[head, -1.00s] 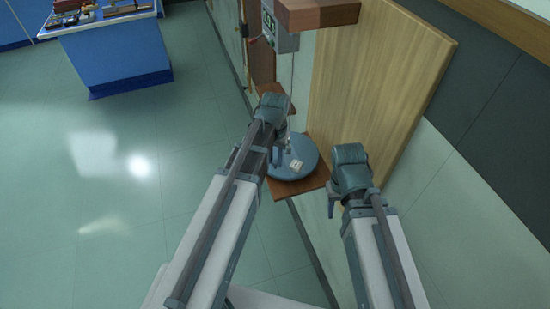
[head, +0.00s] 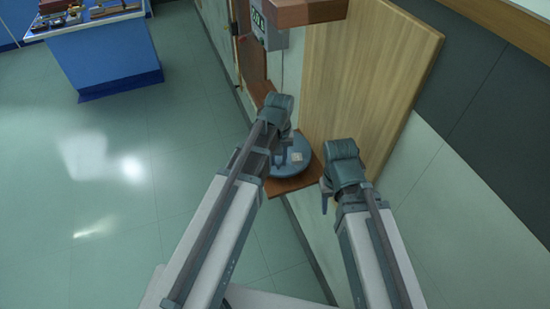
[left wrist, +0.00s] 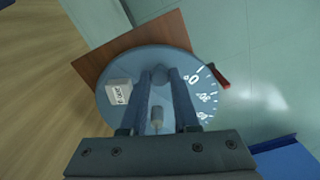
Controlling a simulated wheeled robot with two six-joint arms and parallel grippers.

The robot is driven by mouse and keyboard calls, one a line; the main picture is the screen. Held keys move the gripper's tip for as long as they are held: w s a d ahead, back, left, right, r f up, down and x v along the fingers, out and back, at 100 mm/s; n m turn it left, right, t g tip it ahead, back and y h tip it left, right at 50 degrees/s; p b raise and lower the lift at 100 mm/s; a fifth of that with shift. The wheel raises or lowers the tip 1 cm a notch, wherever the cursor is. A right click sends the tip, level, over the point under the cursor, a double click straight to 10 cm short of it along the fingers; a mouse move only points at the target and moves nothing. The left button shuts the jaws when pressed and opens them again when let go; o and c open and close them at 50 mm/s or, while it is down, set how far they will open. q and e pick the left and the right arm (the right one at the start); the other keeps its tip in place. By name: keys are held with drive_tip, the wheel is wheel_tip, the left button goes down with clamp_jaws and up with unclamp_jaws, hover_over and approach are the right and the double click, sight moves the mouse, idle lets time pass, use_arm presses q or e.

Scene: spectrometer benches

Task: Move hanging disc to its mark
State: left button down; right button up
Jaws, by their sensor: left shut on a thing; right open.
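The hanging disc (head: 285,169) is a blue-grey round plate below a thin wire (head: 277,75), over a brown wooden shelf (head: 305,181). A small white block (head: 296,157) sits on it. In the left wrist view, the disc (left wrist: 125,72) carries white scale marks (left wrist: 204,95) with a 0, beside a red pointer (left wrist: 219,75). My left gripper (head: 284,153) reaches down over the disc's middle. Its fingers (left wrist: 168,76) are shut on the disc at a part they mostly hide. A small grey peg (left wrist: 157,116) shows between them. My right gripper (head: 324,198) is open and empty, right of the shelf.
A blue bench (head: 108,60) with instruments stands far left. The floor between is clear.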

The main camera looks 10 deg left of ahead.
sight(292, 167)
use_arm(q)
drive_tip(key=shift+w+d+n, duration=0.25)
drive_tip(key=shift+d+n, duration=0.95)
drive_tip(key=shift+n, duration=0.5)
drive_tip(key=shift+w+d+n, duration=0.25)
drive_tip(key=shift+d+n, duration=0.15)
drive_tip(key=shift+n, duration=0.3)
drive_tip(key=shift+w+d+n, duration=0.25)
drive_tip(key=shift+d+n, duration=0.15)
drive_tip(key=shift+n, duration=0.3)
drive_tip(key=shift+d, duration=0.1)
drive_tip(key=c, duration=0.7)
unclamp_jaws()
drive_tip(key=shift+w, duration=0.1)
drive_tip(key=shift+o, duration=0.2)
wheel_tip(292, 167, up, 14)
drive_tip(key=p, duration=1.4)
